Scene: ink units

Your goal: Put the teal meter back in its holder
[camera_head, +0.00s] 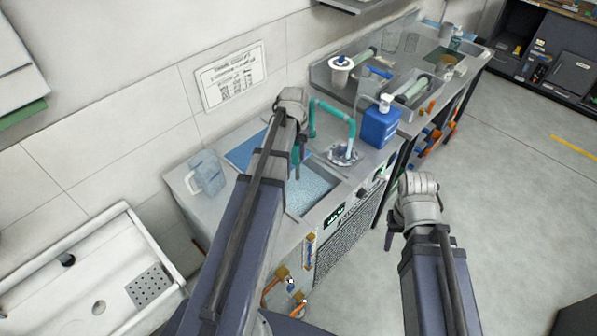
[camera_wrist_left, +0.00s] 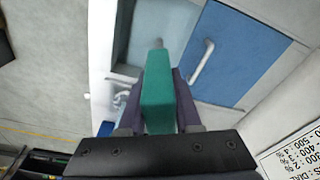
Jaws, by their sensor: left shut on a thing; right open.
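The teal meter (camera_wrist_left: 157,97) is a block with a narrow grey tip at its far end. In the left wrist view it sits between the fingers of my left gripper (camera_wrist_left: 158,110), which is shut on it. In the head view my left gripper (camera_head: 298,155) is above the sink unit, beside a blue panel (camera_head: 246,153), and my arm hides most of it. My right gripper (camera_head: 420,238) is open, over the floor to the right of the unit.
A teal curved pipe (camera_head: 338,110) rises from a round metal base (camera_head: 343,155) close to my left gripper. The floor at right is clear.

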